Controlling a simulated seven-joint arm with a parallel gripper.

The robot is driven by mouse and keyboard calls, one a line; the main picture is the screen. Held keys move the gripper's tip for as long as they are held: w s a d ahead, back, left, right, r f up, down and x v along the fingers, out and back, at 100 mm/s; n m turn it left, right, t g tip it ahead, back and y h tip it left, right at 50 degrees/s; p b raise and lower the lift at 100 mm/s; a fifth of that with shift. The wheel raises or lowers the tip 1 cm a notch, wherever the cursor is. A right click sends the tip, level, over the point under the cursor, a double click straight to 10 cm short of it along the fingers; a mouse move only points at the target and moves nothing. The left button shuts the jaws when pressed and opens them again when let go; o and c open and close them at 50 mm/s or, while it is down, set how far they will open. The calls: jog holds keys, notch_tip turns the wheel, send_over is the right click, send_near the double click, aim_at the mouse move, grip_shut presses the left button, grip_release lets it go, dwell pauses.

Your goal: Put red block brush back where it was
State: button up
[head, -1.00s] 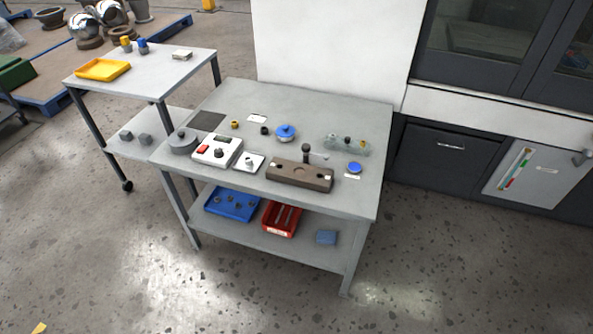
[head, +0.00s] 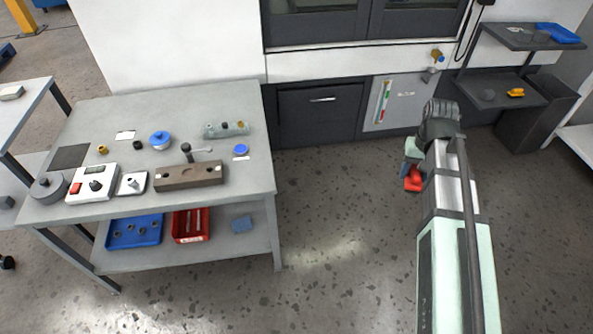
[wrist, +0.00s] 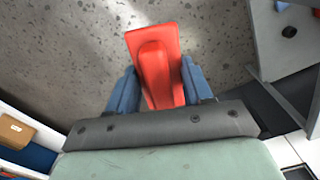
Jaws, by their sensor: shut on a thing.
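The red block brush (head: 413,181) hangs in the air over the floor, right of the workbench and in front of the dark cabinets. My gripper (head: 410,166) is shut on it. In the wrist view the brush (wrist: 157,45) is a flat red block with a raised red grip, and the blue fingers of my gripper (wrist: 160,85) stand on both sides of that grip. Speckled floor shows behind it. No empty spot can be clearly told as the brush's former place.
The grey workbench (head: 100,112) at left carries a brown block (head: 190,176), a white device (head: 92,184) and several small parts. Its lower shelf holds a blue bin (head: 134,231) and a red bin (head: 190,226). A dark shelf rack (head: 500,93) stands at right. Open floor lies between.

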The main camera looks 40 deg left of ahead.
jog(key=s+a+f+n, duration=0.15)
jog(key=s+a, duration=0.55)
jog(key=a, duration=0.7)
jog(key=s+a+n, duration=0.3)
jog(key=s+a, duration=0.3)
jog(key=a, duration=0.8)
jog(key=s+a+f+n, duration=0.1)
jog(key=s+a+n, duration=0.2)
jog(key=s+a, duration=0.7)
jog(key=w+a+f+m, duration=0.1)
jog(key=w+a+m, duration=0.3)
jog(key=a, duration=0.7)
jog(key=shift+n, duration=0.45)
jog(key=shift+w+f, duration=0.25)
jog(key=shift+f, duration=1.4)
jog(key=shift+w+f, duration=0.2)
jog(key=shift+f, duration=1.45)
jog(key=shift+w+f, duration=0.25)
jog(key=shift+f, duration=1.4)
jog(key=o, duration=1.1)
jog(key=shift+f, duration=0.15)
